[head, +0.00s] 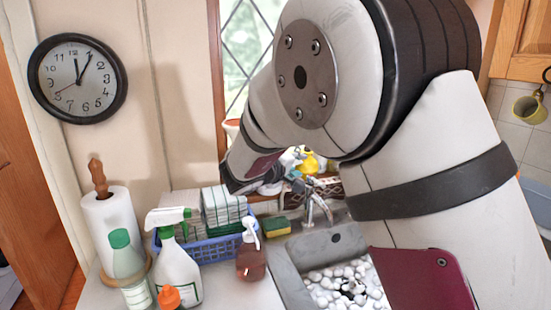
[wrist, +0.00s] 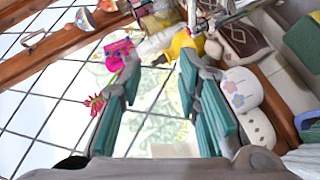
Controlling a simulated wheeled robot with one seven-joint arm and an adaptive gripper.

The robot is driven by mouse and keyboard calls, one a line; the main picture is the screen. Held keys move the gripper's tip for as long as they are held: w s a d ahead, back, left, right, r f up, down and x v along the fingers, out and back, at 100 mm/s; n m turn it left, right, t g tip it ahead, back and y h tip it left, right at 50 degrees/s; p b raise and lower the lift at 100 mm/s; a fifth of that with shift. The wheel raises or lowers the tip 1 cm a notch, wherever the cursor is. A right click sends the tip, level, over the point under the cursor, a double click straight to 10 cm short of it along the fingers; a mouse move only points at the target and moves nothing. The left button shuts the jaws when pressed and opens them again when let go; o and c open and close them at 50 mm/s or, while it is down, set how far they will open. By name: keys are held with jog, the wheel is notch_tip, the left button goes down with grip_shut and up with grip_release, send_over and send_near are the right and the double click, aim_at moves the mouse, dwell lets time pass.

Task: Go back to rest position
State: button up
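My gripper (wrist: 160,68) shows in the wrist view with its two teal-padded fingers spread apart. Nothing is between the pads; the leaded window (wrist: 60,85) shows through the gap. Just beyond the fingertips are a pink item (wrist: 120,54) and a yellow item (wrist: 181,42). I cannot tell whether the fingers touch them. In the head view my arm is bent over the sink toward the window sill, and its own links hide most of the gripper.
A flowered white pot (wrist: 241,88) sits beside my right finger.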

notch_tip(320, 180, up, 8)
jog(key=s+m+t+y, duration=0.1)
jog(key=s+t+y, duration=0.15)
jog(key=y, duration=0.35)
jog(key=s+d+r+g+y, duration=0.1)
jog(key=s+r+g+y, duration=0.25)
jog(key=s, duration=0.55)
jog(key=s+d+f+m+g, duration=0.2)
jog(key=s+d+f, duration=0.1)
jog(key=s, duration=0.7)
jog(key=s+d+f+m+g+h, duration=0.1)
jog(key=s+d+f, duration=0.3)
jog(key=s, duration=0.7)
jog(key=s+d+f+m+g+h, duration=0.1)
jog(key=s+d+f+m+g, duration=0.2)
jog(key=s, duration=0.7)
jog(key=shift+s+d+f+g, duration=0.3)
jog(key=shift+s+d+f, duration=0.1)
jog(key=shift+d, duration=0.45)
jog(key=shift+w, duration=0.1)
